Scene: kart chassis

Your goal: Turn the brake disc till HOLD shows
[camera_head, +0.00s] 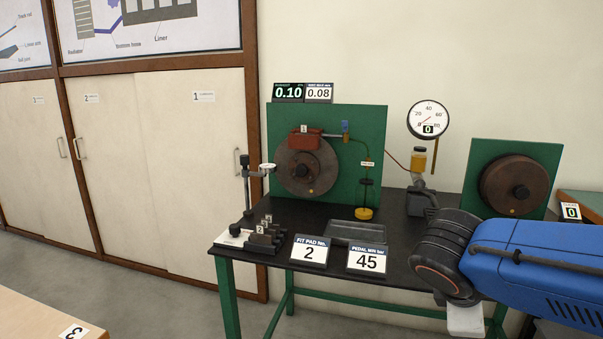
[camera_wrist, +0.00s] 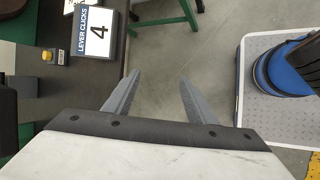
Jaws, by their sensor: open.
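The brake disc (camera_head: 300,177) is a brown-grey round plate on a green upright board (camera_head: 347,190), with a red caliper (camera_head: 305,140) over its top. A yellow dot shows low on its face. Above the board, one display (camera_head: 288,92) reads 0.10 and a second one (camera_head: 319,92) reads 0.08. I see no HOLD on them. A dial gauge stand (camera_head: 253,172) stands at the disc's left edge. My gripper (camera_wrist: 155,90) is open and empty in the wrist view, pointing down over the floor beside the bench. The disc is not in the wrist view.
The black bench (camera_head: 390,232) carries a brake drum (camera_head: 513,186) at right, pad holders (camera_head: 262,236) at front left, a tray (camera_head: 357,231) and cards reading 2 (camera_head: 309,252) and 45 (camera_head: 367,260). A LEVER CLICKS 4 card (camera_wrist: 97,32) shows in the wrist view. My blue arm covers the bench's right front.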

